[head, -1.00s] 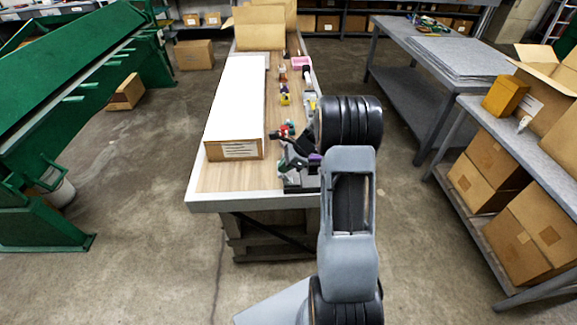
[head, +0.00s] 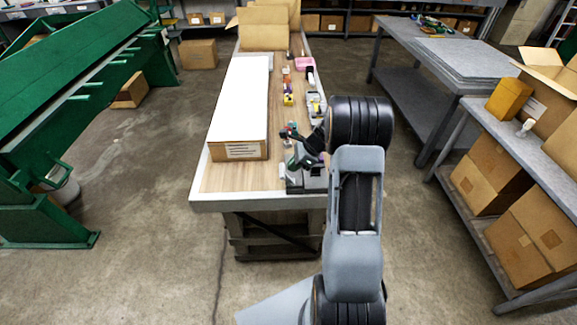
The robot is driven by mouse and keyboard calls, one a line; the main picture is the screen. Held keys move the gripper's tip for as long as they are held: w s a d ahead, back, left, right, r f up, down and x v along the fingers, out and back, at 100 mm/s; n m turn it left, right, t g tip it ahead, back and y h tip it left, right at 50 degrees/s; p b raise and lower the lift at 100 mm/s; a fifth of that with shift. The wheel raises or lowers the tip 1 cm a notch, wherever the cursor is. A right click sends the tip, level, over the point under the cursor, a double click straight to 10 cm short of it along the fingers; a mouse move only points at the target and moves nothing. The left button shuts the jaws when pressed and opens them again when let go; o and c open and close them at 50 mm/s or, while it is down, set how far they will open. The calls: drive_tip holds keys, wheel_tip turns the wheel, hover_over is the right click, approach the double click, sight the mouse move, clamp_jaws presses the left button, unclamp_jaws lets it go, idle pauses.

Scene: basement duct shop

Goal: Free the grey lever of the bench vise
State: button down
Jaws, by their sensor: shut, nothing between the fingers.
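The bench vise (head: 307,180) is a small grey and dark form at the near right corner of the wooden-topped bench (head: 228,182). It is partly hidden by my arm. I cannot pick out its grey lever at this size. My gripper (head: 307,146) is a dark shape just left of my black wrist, at or above the far side of the vise. It is shut, with nothing seen in it. I cannot tell whether it touches the vise.
A long white-topped carton (head: 240,105) fills the bench's left part. Several small coloured items, a yellow one (head: 288,100) among them, line the right side. A pink tray (head: 304,63) stands farther back. Grey tables with boxes stand right.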

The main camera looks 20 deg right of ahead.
drive_tip(key=s+d+r+b, duration=0.1)
drive_tip(key=d+r, duration=0.2)
drive_tip(key=r, duration=0.7)
drive_tip(key=shift+s+b, duration=0.15)
drive_tip(key=shift+b, duration=0.2)
drive_tip(key=shift+d+r, duration=0.1)
